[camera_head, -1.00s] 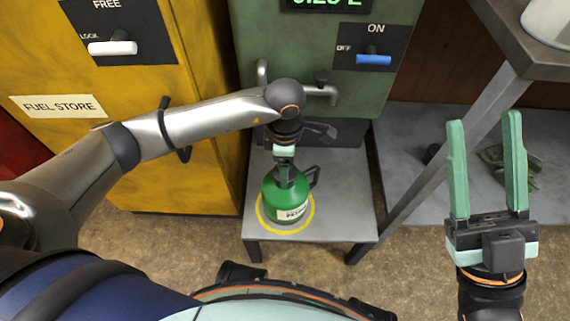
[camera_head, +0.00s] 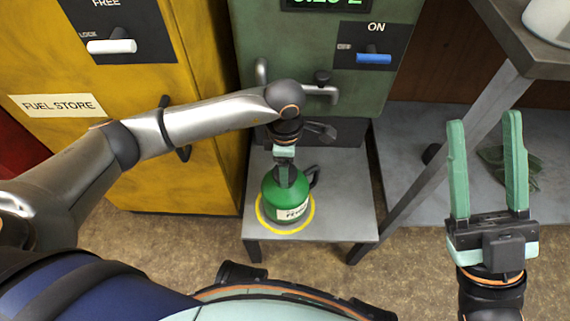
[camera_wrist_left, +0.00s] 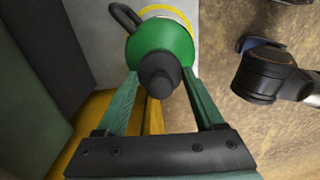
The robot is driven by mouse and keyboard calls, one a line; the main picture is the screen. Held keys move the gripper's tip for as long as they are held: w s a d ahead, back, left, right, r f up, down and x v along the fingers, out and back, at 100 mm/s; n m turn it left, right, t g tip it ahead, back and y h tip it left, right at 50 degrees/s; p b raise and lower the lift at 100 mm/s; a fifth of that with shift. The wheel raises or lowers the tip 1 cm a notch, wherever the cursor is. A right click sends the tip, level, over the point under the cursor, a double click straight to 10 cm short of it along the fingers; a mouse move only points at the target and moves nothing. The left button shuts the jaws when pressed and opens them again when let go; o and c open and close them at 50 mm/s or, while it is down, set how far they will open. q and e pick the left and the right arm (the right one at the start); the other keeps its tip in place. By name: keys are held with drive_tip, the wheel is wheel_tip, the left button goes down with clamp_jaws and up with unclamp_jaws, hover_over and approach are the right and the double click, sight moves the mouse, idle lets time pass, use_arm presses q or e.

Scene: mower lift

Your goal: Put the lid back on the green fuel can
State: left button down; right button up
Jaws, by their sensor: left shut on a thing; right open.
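The green fuel can (camera_head: 283,189) stands upright on a small grey stand, inside a yellow ring, with its black handle toward the right. My left gripper (camera_head: 284,172) is directly above the can, pointing down. In the left wrist view, its green fingers are shut on the black lid (camera_wrist_left: 158,76), which lines up over the top of the green can (camera_wrist_left: 165,40). The lid hides the can's mouth, so I cannot tell whether it is seated or just above. My right gripper (camera_head: 485,120) is open and empty at the right, apart from the can.
The yellow fuel store cabinet (camera_head: 170,190) stands left of the stand (camera_head: 345,215). A green pump cabinet (camera_head: 300,55) with a blue-handled switch (camera_head: 373,59) is behind it. A grey table (camera_head: 530,45) with slanted legs is at the right.

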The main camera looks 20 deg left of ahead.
idle(0.4)
use_arm(q)
unclamp_jaws()
drive_tip(key=shift+r, duration=0.15)
drive_tip(key=shift+r+p, duration=2.45)
drive_tip(key=shift+r, duration=0.95)
clamp_jaws()
